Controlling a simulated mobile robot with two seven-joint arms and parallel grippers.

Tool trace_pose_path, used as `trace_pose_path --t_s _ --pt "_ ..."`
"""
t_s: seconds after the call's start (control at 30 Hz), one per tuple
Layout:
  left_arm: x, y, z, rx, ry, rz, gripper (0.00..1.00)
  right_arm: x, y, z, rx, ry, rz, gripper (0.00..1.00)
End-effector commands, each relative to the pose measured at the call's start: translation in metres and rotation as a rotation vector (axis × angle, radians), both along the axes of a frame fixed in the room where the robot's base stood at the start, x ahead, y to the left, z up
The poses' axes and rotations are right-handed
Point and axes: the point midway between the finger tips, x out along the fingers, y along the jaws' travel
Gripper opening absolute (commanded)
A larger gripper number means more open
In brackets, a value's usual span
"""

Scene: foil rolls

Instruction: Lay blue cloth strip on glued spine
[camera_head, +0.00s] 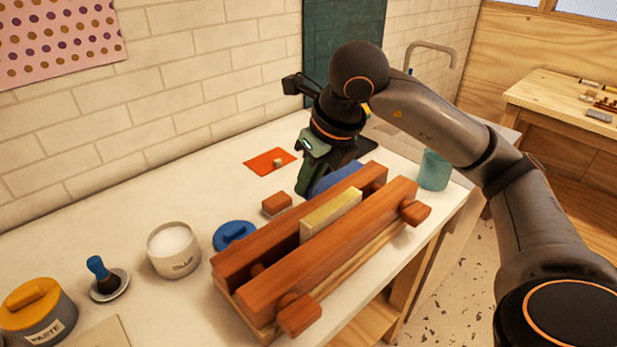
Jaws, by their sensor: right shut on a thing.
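A wooden press (345,242) stands on the white bench and clamps a pale cream-yellow book block (331,214) between its two beams, with the long narrow spine facing up. The blue cloth strip (338,179) shows just behind the press's back beam, which hides its lower part. My right gripper (303,192) points down behind the press at the left end of the blue cloth and is shut on it. The fingertips are small and partly unclear. The cloth is apart from the spine. My left gripper is not in view.
A glue pot (173,250), blue lid (234,235), brush on a dish (107,280) and paste pot (38,311) stand left of the press. A small wooden block (277,203) lies behind it. A teal cup (434,170) stands right. An orange sheet (264,163) lies near the wall.

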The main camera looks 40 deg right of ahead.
Motion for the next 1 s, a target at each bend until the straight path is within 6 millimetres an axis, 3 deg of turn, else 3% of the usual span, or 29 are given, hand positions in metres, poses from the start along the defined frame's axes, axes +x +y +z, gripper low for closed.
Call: trace_pose_path --t_s 0.6,1.0 --pt "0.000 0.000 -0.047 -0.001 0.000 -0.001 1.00 0.000 0.000 -0.056 -0.001 0.000 0.000 0.00" --pt "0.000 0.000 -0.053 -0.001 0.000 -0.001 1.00 0.000 0.000 -0.062 -0.001 0.000 0.000 0.00"
